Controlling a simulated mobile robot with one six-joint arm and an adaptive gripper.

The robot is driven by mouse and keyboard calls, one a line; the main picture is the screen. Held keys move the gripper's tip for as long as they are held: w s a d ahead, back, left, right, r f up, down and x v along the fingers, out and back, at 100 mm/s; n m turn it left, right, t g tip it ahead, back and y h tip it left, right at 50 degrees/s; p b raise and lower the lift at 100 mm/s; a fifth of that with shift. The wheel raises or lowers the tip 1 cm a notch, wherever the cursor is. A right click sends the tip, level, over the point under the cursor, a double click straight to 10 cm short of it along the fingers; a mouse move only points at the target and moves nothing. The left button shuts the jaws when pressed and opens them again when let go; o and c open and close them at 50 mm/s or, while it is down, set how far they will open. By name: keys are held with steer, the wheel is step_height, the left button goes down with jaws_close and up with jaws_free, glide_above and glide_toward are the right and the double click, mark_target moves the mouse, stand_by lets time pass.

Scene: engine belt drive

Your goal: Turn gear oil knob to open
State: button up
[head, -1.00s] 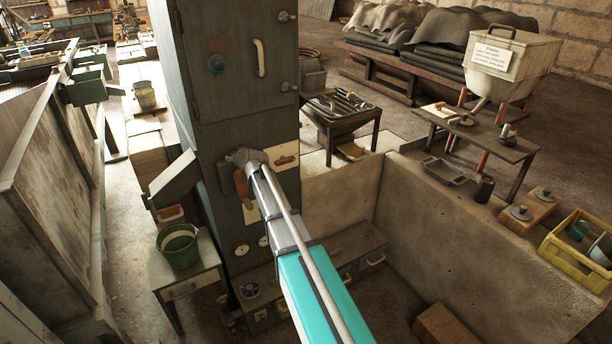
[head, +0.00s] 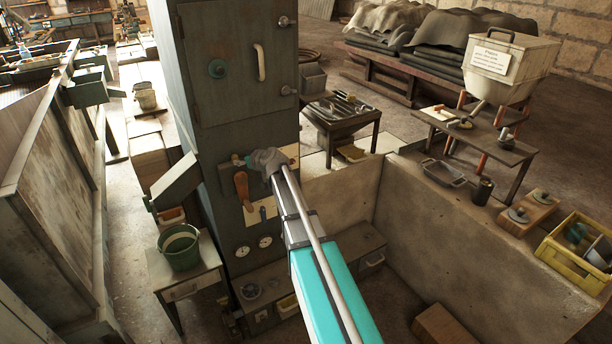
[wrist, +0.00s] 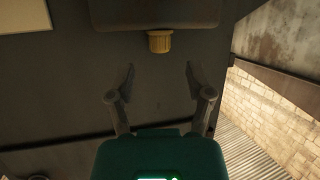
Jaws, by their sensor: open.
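A ribbed yellow-brass knob (wrist: 160,41) sticks out below a dark block (wrist: 155,14) in the wrist view. No label on it can be read, so I cannot tell from the frames that it is the gear oil knob. My gripper (wrist: 160,80) is open, one finger to each side below the knob, apart from it and empty. In the head view my gripper (head: 266,160) is at the front of the tall dark green cabinet (head: 240,100) and hides part of its panel. A small teal and brass fitting (head: 241,160) shows just left of it.
An orange-brown lever handle (head: 242,188) hangs on the cabinet left of my arm, with dial gauges (head: 243,251) lower down. A pale plate (head: 292,152) is partly hidden behind my gripper. A green bucket (head: 180,247) stands on a small table at left.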

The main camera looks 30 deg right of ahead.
steer(key=p+v, duration=0.3)
steer(key=v, duration=0.6)
steer(key=d+f+m+t+h+b, duration=0.1)
steer(key=d+f+m+t+b, duration=0.1)
steer(key=d+f+m+b, duration=0.5)
steer(key=w+d+f+m+t+h+b, duration=0.1)
steer(key=d+f+m+t+h+b, duration=0.1)
steer(key=d+f+m+b, duration=0.5)
steer(key=shift+w+d+f+m+t+b, duration=0.2)
steer(key=shift+w+d+m+t+b, duration=0.25)
steer(key=shift+d+m+b, duration=2.6)
steer(key=shift+s+a+m+b, duration=0.1)
steer(key=shift+a+m+b, duration=0.55)
steer(key=shift+a, duration=0.2)
